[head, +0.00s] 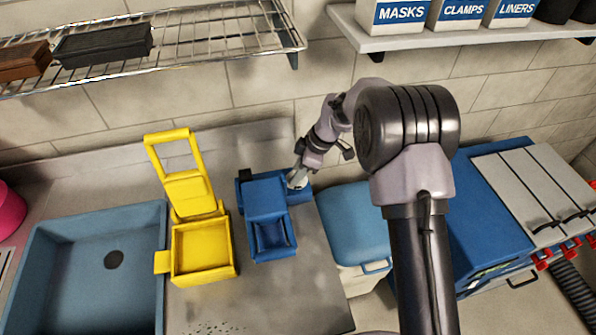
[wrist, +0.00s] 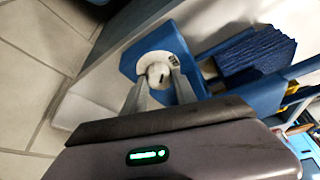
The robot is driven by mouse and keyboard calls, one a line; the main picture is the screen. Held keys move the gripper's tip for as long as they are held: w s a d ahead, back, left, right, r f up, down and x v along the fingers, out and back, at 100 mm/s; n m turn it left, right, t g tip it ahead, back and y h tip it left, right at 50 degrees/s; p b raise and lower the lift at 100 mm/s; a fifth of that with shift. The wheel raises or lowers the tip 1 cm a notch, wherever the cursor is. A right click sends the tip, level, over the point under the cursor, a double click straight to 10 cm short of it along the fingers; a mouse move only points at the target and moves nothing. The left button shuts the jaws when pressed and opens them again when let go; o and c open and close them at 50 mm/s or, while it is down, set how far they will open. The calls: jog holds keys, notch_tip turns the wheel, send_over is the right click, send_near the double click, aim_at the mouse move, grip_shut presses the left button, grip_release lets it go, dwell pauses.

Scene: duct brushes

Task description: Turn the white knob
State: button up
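The white knob (wrist: 158,73) sits on a round white dial plate on the face of a blue housing (wrist: 143,60) in the wrist view. My gripper (wrist: 158,82) points at it, with one grey finger on each side of the knob. The fingers are apart; I cannot tell whether they touch the knob. In the head view my gripper (head: 297,180) is at the right rear side of the blue device (head: 268,205) on the grey counter. The knob is too small and covered there to make out clearly.
A yellow mop-wringer-like unit (head: 203,250) stands left of the blue device, beside a blue sink (head: 90,270). A wire shelf (head: 180,40) and a white shelf (head: 390,42) hang above. A blue-lidded bin (head: 357,220) is right of the counter.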

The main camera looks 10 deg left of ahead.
grip_shut()
jog(key=shift+f+m+b, duration=0.1)
jog(key=shift+m+b, duration=0.3)
jog(key=shift+b, duration=0.1)
jog(key=shift+f+m+t+b, duration=0.1)
jog(key=shift+m+t+b, duration=0.35)
jog(key=shift+b, duration=0.3)
jog(key=m+t+b, duration=0.1)
jog(key=m+b, duration=0.1)
jog(key=shift+s+m, duration=0.15)
jog(key=shift+m, duration=0.2)
jog(key=m, duration=0.1)
jog(key=m+t+b, duration=0.1)
jog(key=m, duration=0.1)
jog(key=shift+s+a+r+h, duration=0.1)
jog(key=shift+r+h, duration=0.1)
jog(key=shift+h, duration=0.1)
jog(key=shift+m+t+h, duration=0.25)
jog(key=shift+m+h, duration=0.05)
jog(key=shift+m, duration=0.6)
